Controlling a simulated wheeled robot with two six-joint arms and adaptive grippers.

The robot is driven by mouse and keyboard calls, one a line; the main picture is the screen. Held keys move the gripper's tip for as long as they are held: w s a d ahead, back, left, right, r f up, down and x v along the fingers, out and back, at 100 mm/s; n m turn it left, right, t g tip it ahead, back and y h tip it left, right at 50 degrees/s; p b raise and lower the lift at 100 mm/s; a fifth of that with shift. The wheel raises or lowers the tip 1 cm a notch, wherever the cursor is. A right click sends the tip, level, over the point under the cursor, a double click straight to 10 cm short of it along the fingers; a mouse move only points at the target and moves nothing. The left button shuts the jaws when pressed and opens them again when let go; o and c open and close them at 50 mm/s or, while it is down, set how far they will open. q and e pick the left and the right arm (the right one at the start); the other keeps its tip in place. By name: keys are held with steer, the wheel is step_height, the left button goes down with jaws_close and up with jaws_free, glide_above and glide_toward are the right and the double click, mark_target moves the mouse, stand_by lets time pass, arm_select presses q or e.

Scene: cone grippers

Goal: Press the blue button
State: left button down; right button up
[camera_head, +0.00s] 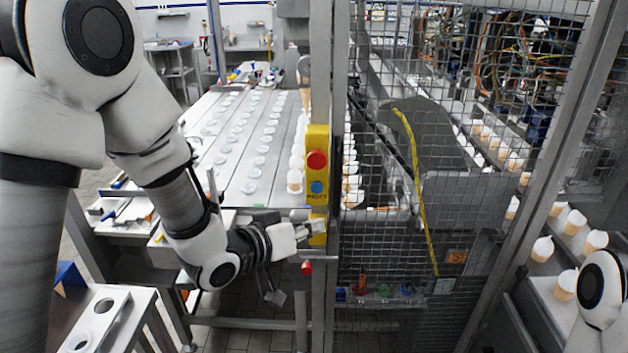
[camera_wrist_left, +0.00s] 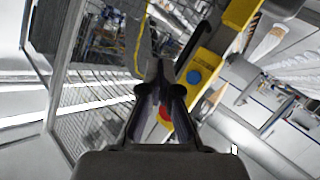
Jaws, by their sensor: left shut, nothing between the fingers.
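A yellow control box (camera_head: 317,143) is on the metal post in the head view. It has a red button (camera_head: 317,160) at the top and the blue button (camera_head: 317,187) below it. My left gripper (camera_head: 318,228) is shut and empty, just below the blue button and in front of the post; a gap to the box cannot be judged there. In the left wrist view, the blue button (camera_wrist_left: 194,77) lies right of my shut fingertips (camera_wrist_left: 161,72), apart from them in the picture. A red button (camera_wrist_left: 165,113) is partly hidden behind the fingers. My right gripper is out of view.
A wire mesh fence (camera_head: 385,240) stands right of the post. A table (camera_head: 225,175) with rows of white lids lies behind my left arm. A red knob (camera_head: 306,267) sits below the gripper. Cones stand on a conveyor (camera_head: 545,285) at right.

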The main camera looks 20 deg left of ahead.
mark_target(317, 187)
arm_select(q)
steer(key=shift+w, duration=0.15)
steer(key=shift+w, duration=0.1)
steer(key=shift+w+a+p, duration=0.35)
steer(key=shift+w+a, duration=0.05)
steer(key=shift+w, duration=0.95)
steer(key=shift+w+a+p, duration=0.3)
steer(key=shift+w+a, duration=0.1)
steer(key=shift+w, duration=0.95)
steer(key=shift+w+a+p, duration=0.35)
steer(key=shift+w+a, duration=0.05)
steer(key=shift+w, duration=0.95)
steer(key=shift+w, duration=0.1)
steer(key=shift+w+a, duration=0.15)
steer(key=shift+w, duration=0.15)
